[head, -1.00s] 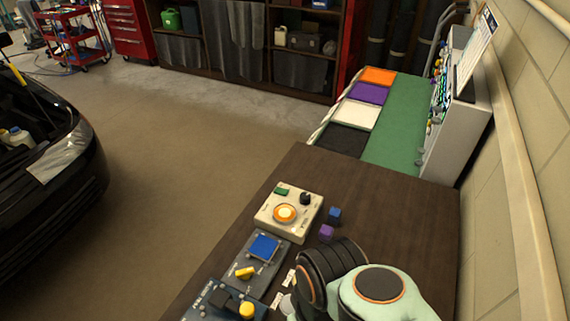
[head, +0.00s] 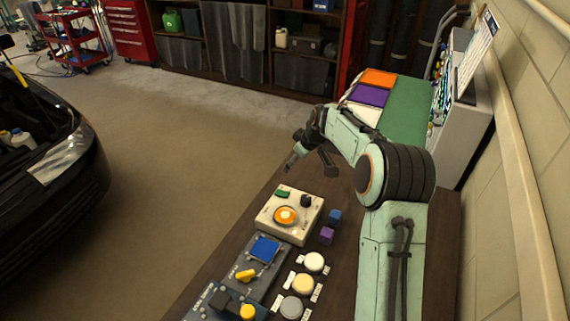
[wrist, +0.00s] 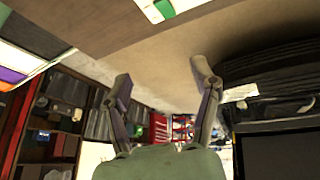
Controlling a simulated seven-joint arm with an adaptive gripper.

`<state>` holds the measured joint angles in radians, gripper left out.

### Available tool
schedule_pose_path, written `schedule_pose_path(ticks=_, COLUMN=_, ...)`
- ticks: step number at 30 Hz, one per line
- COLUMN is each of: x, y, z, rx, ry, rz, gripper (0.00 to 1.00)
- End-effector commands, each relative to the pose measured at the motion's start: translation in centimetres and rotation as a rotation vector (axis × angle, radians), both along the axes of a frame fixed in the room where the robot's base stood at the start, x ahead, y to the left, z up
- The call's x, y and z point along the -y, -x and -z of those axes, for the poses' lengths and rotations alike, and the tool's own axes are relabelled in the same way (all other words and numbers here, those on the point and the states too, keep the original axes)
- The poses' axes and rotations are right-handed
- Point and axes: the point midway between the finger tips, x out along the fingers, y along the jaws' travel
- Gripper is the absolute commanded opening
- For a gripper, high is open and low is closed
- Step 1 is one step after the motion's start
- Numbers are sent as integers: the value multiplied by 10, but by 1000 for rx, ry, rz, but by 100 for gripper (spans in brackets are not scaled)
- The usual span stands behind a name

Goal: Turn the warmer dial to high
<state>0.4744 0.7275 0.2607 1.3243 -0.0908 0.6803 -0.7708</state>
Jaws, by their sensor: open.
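The warmer appears to be the cream box (head: 267,218) on the dark table, with an orange-ringed disc (head: 285,216) and a green switch (head: 283,192). A black dial (head: 305,200) sits at its back right corner; its setting is too small to read. My gripper (head: 309,169) is open and empty, in the air beyond the box and apart from the dial. In the wrist view my open gripper (wrist: 162,78) shows bare floor between its fingers. A pale corner with a green patch (wrist: 165,7), probably the box, shows at the top edge there; the dial is out of that view.
Blue (head: 335,216) and purple (head: 326,235) cubes lie right of the box. A blue-topped panel with a yellow lever (head: 246,275) and several round buttons (head: 314,262) are nearer. The green bench (head: 405,112) stands behind. Floor left of the table is open.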

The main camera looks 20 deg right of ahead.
Motion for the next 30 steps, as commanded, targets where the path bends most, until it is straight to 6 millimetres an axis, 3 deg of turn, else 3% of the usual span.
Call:
schedule_pose_path(ticks=1, x=14, y=3, z=29, rx=-39, ry=-33, rz=31, gripper=62)
schedule_pose_path(ticks=3, x=26, y=12, z=60, rx=-87, ry=-69, rz=62, gripper=62)
schedule_pose_path(ticks=6, x=39, y=22, z=85, rx=-127, ry=-95, rz=95, gripper=62)
schedule_pose_path(ticks=9, x=45, y=22, z=93, rx=-129, ry=-98, rz=109, gripper=62)
schedule_pose_path(ticks=20, x=36, y=4, z=141, rx=-129, ry=-97, rz=107, gripper=62)
schedule_pose_path(ticks=30, x=35, y=1, z=147, rx=-128, ry=-95, rz=107, gripper=62)
